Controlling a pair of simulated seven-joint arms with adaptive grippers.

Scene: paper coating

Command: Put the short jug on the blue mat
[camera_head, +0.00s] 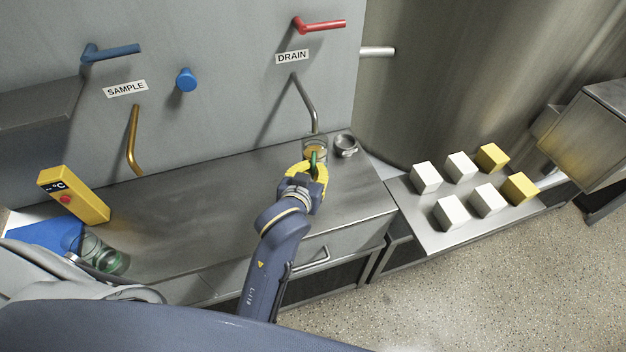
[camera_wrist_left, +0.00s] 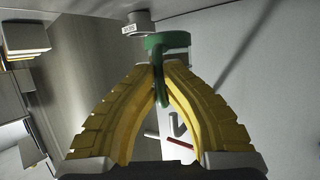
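A glass jug (camera_head: 315,146) with a green handle stands or hangs under the drain spout at the back of the bench; I cannot tell if its base touches the bench. My left gripper (camera_head: 312,168) has its yellow fingers closed on the green handle (camera_wrist_left: 161,80); the fingers hide part of the jug. A second clear, greenish glass vessel (camera_head: 107,259) is at the bench's left end, partly hidden, beside the blue mat (camera_head: 45,235). I cannot tell for certain which vessel is the short jug. My right gripper is not in view.
A yellow thermometer (camera_head: 82,200) stands by the mat. A small metal cup (camera_head: 346,145) is just right of the held jug. The drain spout (camera_head: 305,100) and brass sample spout (camera_head: 133,140) hang above. White and yellow cubes (camera_head: 460,166) sit on a right-hand table. Mid-bench is clear.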

